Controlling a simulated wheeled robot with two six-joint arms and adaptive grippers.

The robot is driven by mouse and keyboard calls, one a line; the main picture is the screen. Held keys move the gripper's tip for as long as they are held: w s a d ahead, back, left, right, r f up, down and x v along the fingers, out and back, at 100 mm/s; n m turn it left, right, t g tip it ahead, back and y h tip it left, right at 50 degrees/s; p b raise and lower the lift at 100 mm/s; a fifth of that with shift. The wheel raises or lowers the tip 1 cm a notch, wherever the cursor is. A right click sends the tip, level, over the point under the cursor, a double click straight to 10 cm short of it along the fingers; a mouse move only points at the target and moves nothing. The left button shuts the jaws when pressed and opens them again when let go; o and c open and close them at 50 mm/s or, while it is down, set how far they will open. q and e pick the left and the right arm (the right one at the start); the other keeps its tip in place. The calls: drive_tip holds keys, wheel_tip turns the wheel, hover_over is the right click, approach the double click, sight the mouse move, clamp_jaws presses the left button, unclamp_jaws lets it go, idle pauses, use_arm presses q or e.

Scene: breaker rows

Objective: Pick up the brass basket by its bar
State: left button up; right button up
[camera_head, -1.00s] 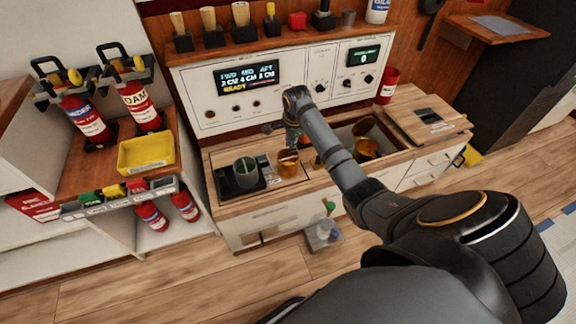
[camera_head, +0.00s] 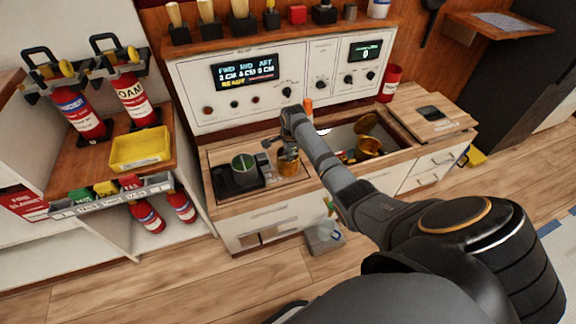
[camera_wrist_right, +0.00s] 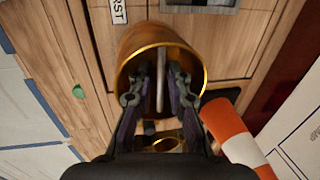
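The brass basket (camera_head: 288,168) stands on the wooden counter, right of a dark unit holding a grey-green cup. My right gripper (camera_head: 285,152) is over its mouth, partly hiding it. In the right wrist view the basket (camera_wrist_right: 146,38) shows as a round brass vessel with a pale bar (camera_wrist_right: 160,75) across its mouth. The fingers of my right gripper (camera_wrist_right: 160,88) reach into the mouth, one on each side of the bar. They look apart, with narrow gaps to the bar. My left gripper is not in view.
A sink-like recess with brass pots (camera_head: 369,146) lies right of my right arm. An orange and white striped object (camera_wrist_right: 232,132) is close to the gripper in the wrist view. The control panel (camera_head: 205,82) rises behind the counter. A yellow tray (camera_head: 140,150) is at left.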

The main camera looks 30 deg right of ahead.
drive_tip(key=shift+f, duration=0.1)
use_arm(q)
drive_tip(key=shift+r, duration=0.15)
use_arm(e)
clamp_jaws()
drive_tip(key=shift+w+r, duration=0.1)
drive_tip(key=shift+r, duration=0.2)
drive_tip(key=r+p, duration=0.2)
drive_tip(key=r, duration=0.1)
drive_tip(key=shift+s+r, duration=0.2)
drive_tip(key=shift+r, duration=0.1)
use_arm(q)
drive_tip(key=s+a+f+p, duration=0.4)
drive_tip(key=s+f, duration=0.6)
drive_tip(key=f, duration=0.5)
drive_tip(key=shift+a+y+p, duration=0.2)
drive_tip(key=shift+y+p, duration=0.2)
drive_tip(key=shift+p, duration=0.85)
use_arm(e)
drive_tip(key=s+a+r, duration=0.2)
drive_tip(key=s+r, duration=0.7)
drive_tip(key=s, duration=0.4)
drive_tip(key=shift+s, duration=0.3)
